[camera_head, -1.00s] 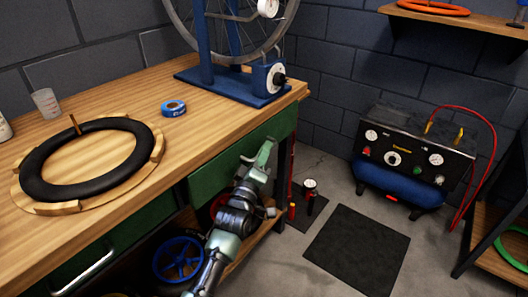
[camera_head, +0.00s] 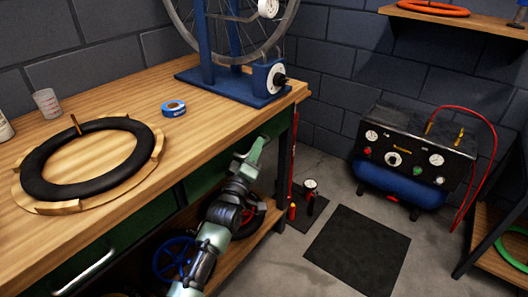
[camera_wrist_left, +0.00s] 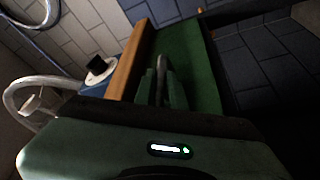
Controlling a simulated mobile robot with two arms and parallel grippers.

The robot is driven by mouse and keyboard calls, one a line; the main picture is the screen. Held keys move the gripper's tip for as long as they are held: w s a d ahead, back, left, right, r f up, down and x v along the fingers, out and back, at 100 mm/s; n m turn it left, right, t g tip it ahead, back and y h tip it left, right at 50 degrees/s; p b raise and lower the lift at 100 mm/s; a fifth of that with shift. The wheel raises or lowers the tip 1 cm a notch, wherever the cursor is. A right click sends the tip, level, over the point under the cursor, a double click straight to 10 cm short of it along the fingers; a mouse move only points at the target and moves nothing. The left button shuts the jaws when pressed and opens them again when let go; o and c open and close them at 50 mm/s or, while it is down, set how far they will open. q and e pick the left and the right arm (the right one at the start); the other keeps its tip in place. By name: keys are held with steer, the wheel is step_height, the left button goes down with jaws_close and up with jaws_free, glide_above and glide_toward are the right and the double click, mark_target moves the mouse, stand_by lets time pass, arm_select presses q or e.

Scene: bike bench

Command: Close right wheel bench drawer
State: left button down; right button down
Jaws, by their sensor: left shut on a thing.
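The right bench drawer has a green front (camera_head: 205,183) under the wooden bench top, partly hidden by my left arm. It looks flush or nearly flush with the bench; I cannot tell if a small gap is left. The green front also fills the middle of the left wrist view (camera_wrist_left: 195,60). My left gripper (camera_head: 257,147) is at this front. In the left wrist view its fingers (camera_wrist_left: 162,88) are shut around the grey drawer handle (camera_wrist_left: 162,64). My right gripper is not in view.
The wooden bench top (camera_head: 215,130) carries a black tyre (camera_head: 40,185) on a wooden ring, blue tape (camera_head: 173,108) and a blue wheel stand (camera_head: 235,85). A blue wheel (camera_head: 175,257) lies on the lower shelf. A compressor (camera_head: 410,165) and dark mat (camera_head: 357,250) are on the floor at right.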

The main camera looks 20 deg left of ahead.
arm_select(q)
steer(key=shift+w+a, duration=0.3)
steer(key=shift+a, duration=0.55)
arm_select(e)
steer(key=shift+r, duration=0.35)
arm_select(q)
steer(key=c, duration=1.8)
jaws_free()
steer(key=shift+o, duration=0.2)
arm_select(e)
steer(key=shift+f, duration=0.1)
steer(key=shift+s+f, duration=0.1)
